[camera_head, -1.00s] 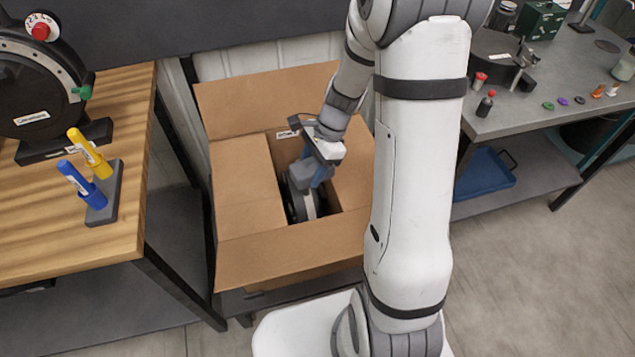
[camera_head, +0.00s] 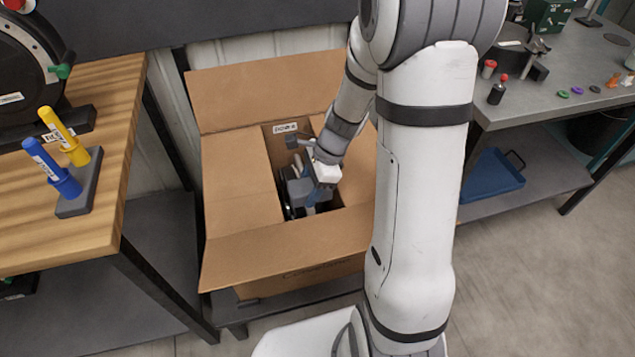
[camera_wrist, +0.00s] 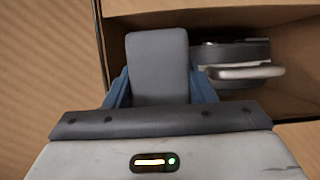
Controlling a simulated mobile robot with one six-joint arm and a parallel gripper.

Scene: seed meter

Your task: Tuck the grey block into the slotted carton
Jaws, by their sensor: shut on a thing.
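The slotted carton (camera_head: 235,180) is an open cardboard box with folded flaps and a rectangular opening in its top. My gripper (camera_head: 318,193) reaches down into that opening. In the wrist view my gripper (camera_wrist: 160,88) has its blue fingers shut on the grey block (camera_wrist: 157,62), one finger on each side. The block is over the opening, beside a dark round object with a pale handle-like part (camera_wrist: 238,62) inside the carton. The carton's wall (camera_wrist: 220,8) shows at the top of the wrist view. The block's lower end is hidden, so I cannot tell whether it touches anything.
A wooden bench (camera_head: 95,215) at left holds a stand (camera_head: 75,195) with blue and yellow markers. A grey bench (camera_head: 520,110) at right carries small items, with a blue tray (camera_head: 492,175) below. The carton's walls and flaps closely surround my gripper.

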